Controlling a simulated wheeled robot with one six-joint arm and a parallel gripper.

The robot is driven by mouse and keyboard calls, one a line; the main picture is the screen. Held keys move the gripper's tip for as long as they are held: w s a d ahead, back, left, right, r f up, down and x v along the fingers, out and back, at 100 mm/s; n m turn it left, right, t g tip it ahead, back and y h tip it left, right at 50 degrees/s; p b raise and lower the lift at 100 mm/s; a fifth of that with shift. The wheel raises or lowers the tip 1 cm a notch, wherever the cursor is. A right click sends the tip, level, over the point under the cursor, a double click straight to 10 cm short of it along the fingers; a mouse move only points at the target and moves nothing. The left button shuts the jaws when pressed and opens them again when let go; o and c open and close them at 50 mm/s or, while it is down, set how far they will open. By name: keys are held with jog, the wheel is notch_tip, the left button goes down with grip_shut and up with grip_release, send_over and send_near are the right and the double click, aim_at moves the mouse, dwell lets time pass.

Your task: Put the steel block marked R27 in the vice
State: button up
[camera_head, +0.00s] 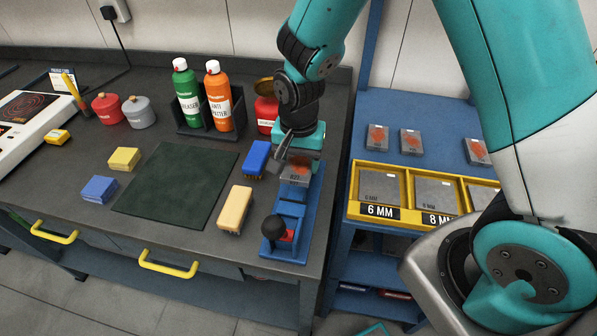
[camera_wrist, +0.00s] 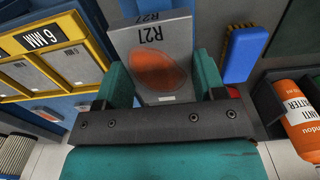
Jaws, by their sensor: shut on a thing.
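The steel block marked R27 (camera_head: 296,175) is grey with an orange-red patch on its face. My gripper (camera_head: 299,152) is shut on it and points down over the far part of the blue vice (camera_head: 290,212). In the wrist view the block (camera_wrist: 177,38) sits between the two teal fingers of my gripper (camera_wrist: 162,88), its R27 mark readable. The vice has a dark round knob at its near end. The block overlaps the vice in the head view; I cannot tell whether it is above the jaws or between them.
A blue brush (camera_head: 256,158) and a tan brush (camera_head: 234,209) lie just left of the vice. A green mat (camera_head: 178,190) and bottles (camera_head: 218,98) stand further left. A blue stand with a yellow plate rack (camera_head: 351,197) is on the right, with other blocks (camera_head: 411,142) behind.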

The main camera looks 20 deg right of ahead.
aim_at(299, 176)
jog(key=shift+f, duration=2.4)
jog(key=shift+f, duration=0.15)
jog(key=o, duration=1.4)
jog(key=shift+o, duration=0.2)
